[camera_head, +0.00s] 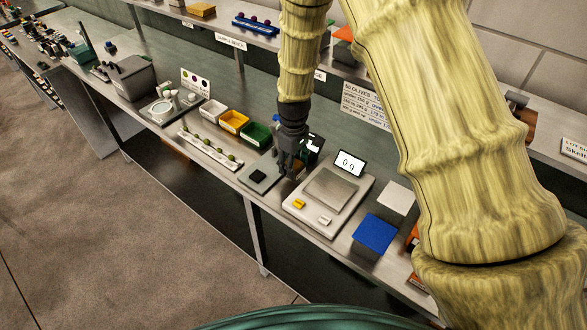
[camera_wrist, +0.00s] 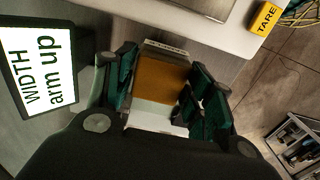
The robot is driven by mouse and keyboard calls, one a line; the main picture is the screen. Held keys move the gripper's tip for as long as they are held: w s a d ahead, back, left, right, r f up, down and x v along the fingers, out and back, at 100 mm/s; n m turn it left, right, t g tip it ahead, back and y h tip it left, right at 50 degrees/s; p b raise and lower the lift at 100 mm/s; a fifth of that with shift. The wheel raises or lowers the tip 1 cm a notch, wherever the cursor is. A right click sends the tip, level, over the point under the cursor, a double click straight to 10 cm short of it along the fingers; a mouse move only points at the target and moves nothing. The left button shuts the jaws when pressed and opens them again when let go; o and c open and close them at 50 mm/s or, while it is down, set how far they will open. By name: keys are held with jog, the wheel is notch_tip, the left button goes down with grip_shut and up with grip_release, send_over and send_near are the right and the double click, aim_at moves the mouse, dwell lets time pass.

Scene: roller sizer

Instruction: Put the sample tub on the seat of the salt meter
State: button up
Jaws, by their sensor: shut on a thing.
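My gripper (camera_head: 288,172) hangs over the bench, between a small grey device with a dark pad (camera_head: 258,177) and the scale (camera_head: 328,188). In the wrist view my gripper (camera_wrist: 165,95) is shut on a small boxy thing (camera_wrist: 161,80), brown-orange on top with pale parts and a small label strip. It may be the sample tub; its lower part is hidden. I cannot tell for certain which device is the salt meter. A grey device (camera_head: 160,110) with round pale parts stands farther left, in front of a card with coloured dots (camera_head: 195,81).
The scale's display (camera_head: 350,163) reads 0 g. A screen close to my gripper (camera_wrist: 40,72) reads "WIDTH arm up". White, yellow and green bins (camera_head: 234,121) and a white rack (camera_head: 210,150) stand to the left.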

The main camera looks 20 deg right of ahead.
jog(key=shift+s+f, duration=0.1)
jog(key=shift+f, duration=0.3)
jog(key=shift+s+d+f+p, duration=0.1)
jog(key=shift+s+f+p, duration=0.35)
jog(key=shift+p, duration=0.1)
jog(key=shift+f, duration=0.25)
jog(key=shift+w+f, duration=0.3)
jog(key=shift+f, duration=0.05)
jog(key=shift+s+r, duration=0.1)
jog(key=shift+s, duration=0.05)
jog(key=o, duration=1.1)
jog(key=shift+f, duration=0.25)
jog(key=shift+r, duration=0.1)
